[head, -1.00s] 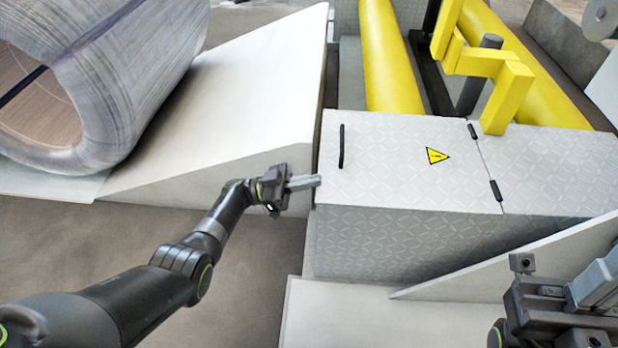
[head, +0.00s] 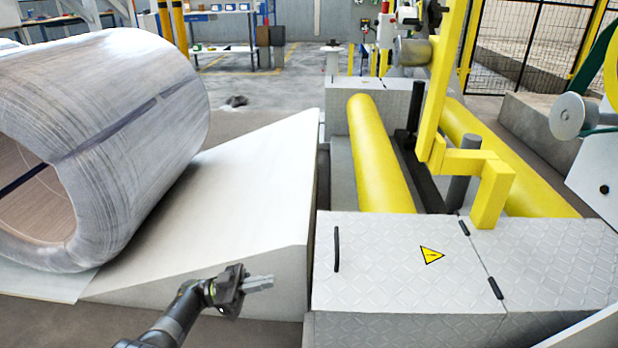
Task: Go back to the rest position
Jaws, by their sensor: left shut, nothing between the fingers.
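My left gripper (head: 258,284) is at the lower middle of the head view, in front of the side face of the pale ramp (head: 235,190). Its fingers are together, pointing right, with nothing between them. It is apart from the metal cover box. My right gripper is out of the picture. The wrapped coil (head: 120,130) lies on its side at the left, at the ramp's upper left side, its open bore facing the lower left.
The patterned metal cover box (head: 385,275) with a yellow warning sign stands right of the ramp. Behind it are yellow rollers (head: 378,155) and a yellow bracket (head: 490,195). Workbenches (head: 222,48) and a fence (head: 535,45) stand at the back.

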